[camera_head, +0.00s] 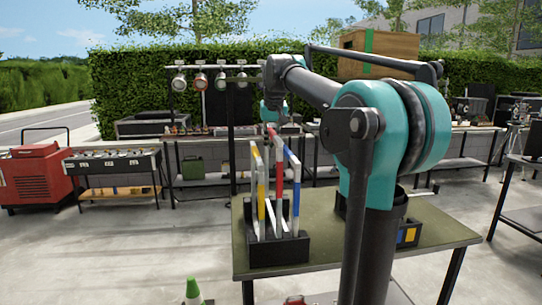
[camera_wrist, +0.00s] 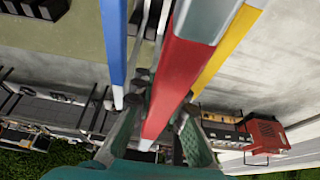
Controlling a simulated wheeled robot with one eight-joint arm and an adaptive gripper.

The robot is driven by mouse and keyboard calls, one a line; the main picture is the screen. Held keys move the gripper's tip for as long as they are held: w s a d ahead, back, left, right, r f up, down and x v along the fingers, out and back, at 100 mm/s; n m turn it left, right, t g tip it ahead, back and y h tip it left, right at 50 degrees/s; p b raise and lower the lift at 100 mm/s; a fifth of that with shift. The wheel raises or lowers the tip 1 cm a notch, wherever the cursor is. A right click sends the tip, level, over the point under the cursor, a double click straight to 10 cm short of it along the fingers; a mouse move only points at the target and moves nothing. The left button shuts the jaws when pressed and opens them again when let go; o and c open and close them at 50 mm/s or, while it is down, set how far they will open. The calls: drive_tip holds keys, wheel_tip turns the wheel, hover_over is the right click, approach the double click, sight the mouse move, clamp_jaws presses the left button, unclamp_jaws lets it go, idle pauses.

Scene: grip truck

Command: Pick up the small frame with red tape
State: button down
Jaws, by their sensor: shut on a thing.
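The frame with red tape (camera_head: 279,185) stands upright in a black slotted rack (camera_head: 279,252), between a frame with yellow tape (camera_head: 259,185) and one with blue tape (camera_head: 295,185). My gripper (camera_head: 273,127) is at the top of the red-taped frame, partly hidden behind my arm. In the wrist view the red-taped frame (camera_wrist: 180,85) runs between the fingers of my gripper (camera_wrist: 158,135), which is shut on it. The blue-taped frame (camera_wrist: 115,45) and the yellow-taped frame (camera_wrist: 228,45) pass close by on either side. Whether the held frame's lower end is clear of the rack cannot be told.
The rack stands on a green-topped table (camera_head: 440,235). A dark box with blue and yellow parts (camera_head: 408,236) is partly hidden behind my arm. A wooden box (camera_head: 385,48), a red cart (camera_head: 35,177) and workbenches stand further back. Open concrete floor lies to the left.

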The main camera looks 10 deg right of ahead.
wheel_tip(320, 180, up, 14)
drive_tip(key=shift+f, duration=0.25)
drive_tip(key=shift+s, duration=0.1)
idle(1.0)
